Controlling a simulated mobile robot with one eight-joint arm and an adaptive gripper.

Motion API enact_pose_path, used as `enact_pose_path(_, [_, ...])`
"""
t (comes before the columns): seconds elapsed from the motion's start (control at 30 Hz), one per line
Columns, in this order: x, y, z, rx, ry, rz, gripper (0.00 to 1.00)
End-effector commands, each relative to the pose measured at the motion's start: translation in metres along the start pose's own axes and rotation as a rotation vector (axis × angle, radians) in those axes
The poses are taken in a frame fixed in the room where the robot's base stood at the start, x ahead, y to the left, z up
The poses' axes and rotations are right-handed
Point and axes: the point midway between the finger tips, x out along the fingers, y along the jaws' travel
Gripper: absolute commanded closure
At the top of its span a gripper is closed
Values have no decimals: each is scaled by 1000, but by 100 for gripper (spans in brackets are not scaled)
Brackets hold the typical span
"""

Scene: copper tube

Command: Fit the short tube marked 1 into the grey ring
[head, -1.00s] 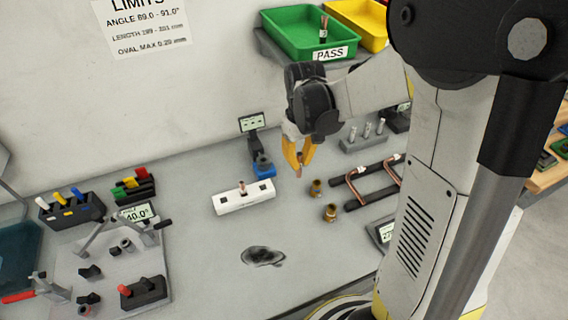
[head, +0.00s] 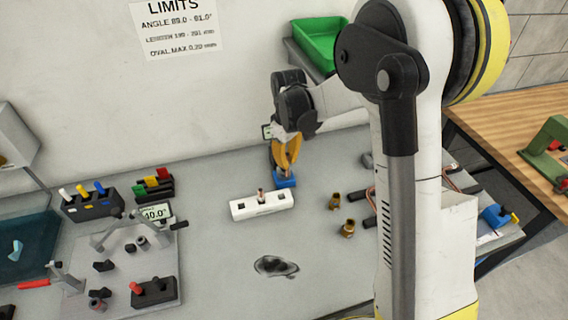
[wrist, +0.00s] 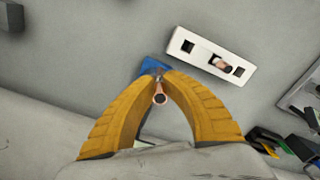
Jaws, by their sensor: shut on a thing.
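My gripper (head: 287,158) has yellow fingers and is closed on a short copper tube (wrist: 160,98). In the wrist view the tube shows nearly end-on between the fingertips. Its mark cannot be read. The fingertips are just above a blue block (head: 285,181), which also shows partly behind the tube in the wrist view (wrist: 151,67). The grey ring cannot be made out clearly; the fingers and tube cover the top of the blue block. I cannot tell whether the tube touches it.
A white slotted block (head: 275,205) with another copper tube (head: 261,195) upright in it stands just in front. Brass fittings (head: 348,229) stand to the right. A fixture plate (head: 125,270) is at left. A green tray (head: 318,42) is behind.

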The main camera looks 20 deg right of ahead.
Motion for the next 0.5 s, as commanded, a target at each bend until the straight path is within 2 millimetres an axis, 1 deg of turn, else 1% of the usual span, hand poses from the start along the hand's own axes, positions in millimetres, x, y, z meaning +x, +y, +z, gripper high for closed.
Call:
enact_pose_path(0.03, [1, 4, -7, 0, 0, 0, 100])
enact_pose_path(0.1, [0, 8, -13, 0, 0, 0, 100])
enact_pose_path(0.27, [0, 14, -21, 0, 0, 0, 100])
enact_pose_path(0.33, [1, 19, -29, 0, 0, 0, 100])
enact_pose_path(0.5, [32, 19, -28, 1, 0, 0, 100])
